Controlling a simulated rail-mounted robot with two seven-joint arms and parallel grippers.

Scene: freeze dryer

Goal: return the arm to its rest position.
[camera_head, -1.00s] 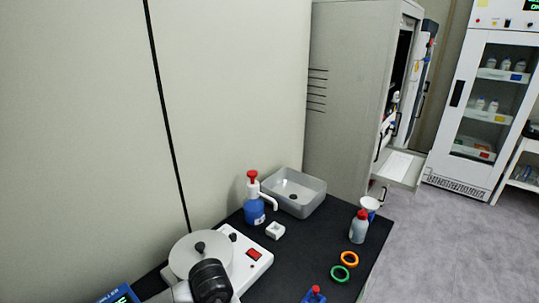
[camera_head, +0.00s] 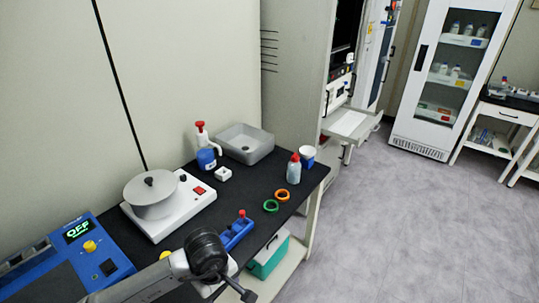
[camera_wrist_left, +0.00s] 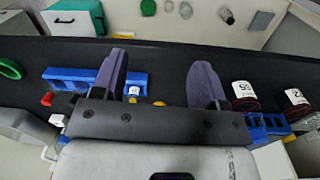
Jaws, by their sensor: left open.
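My left arm (camera_head: 205,252) comes in from the lower left in the head view, its dark joint in front of the bench's front edge. Its fingers cannot be made out there. In the left wrist view my left gripper (camera_wrist_left: 160,62) has its two purple fingers wide apart with nothing held between them. A blue rack (camera_wrist_left: 70,78) lies on the black bench beyond and partly behind the left finger. My right arm and gripper are not in view.
The black bench (camera_head: 255,198) bears a blue device (camera_head: 70,250) reading OFF, a white device with a round pot (camera_head: 150,195), a pump bottle (camera_head: 206,155), a grey basin (camera_head: 245,143), rings and a red-capped bottle (camera_head: 294,170). Labelled vials (camera_wrist_left: 243,95) stand beside the right finger. Floor (camera_head: 420,230) is clear.

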